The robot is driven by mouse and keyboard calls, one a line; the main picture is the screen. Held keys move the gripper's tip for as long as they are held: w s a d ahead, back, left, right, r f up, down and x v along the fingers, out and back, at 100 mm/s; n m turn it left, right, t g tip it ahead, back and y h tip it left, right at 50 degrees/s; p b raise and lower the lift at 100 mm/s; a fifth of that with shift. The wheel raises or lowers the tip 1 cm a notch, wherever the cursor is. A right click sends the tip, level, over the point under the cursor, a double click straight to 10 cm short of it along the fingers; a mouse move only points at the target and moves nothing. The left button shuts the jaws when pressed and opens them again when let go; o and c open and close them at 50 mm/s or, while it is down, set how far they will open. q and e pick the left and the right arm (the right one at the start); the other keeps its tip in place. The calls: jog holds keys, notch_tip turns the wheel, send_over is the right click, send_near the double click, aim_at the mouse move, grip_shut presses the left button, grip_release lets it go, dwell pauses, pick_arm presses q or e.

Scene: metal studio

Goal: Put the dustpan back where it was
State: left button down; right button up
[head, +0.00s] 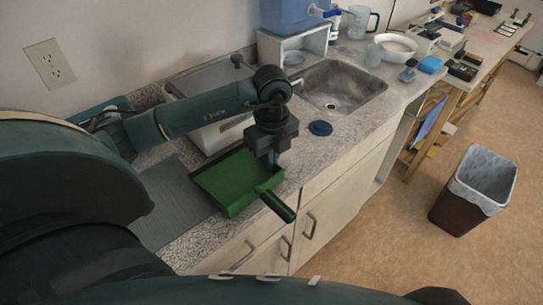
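The green dustpan (226,184) lies on the speckled countertop near its front edge, partly over a grey mat. Its dark green handle (275,205) points to the lower right, out past the counter's edge. My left gripper (272,160) points down at the dustpan's right rear corner, close to where the handle begins. Its fingertips are small and dark here, so I cannot tell whether they are open, shut or touching the dustpan. My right gripper is not in view.
A grey ribbed mat (172,203) lies left of the dustpan. A sink (341,88), a dark blue round piece (320,128) and a white box-like appliance (222,133) are behind it. Cabinets with handles are below. A lined bin (470,190) stands on open floor at right.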

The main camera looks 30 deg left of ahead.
pick_arm(q)
jog(key=c, duration=1.7)
grip_release()
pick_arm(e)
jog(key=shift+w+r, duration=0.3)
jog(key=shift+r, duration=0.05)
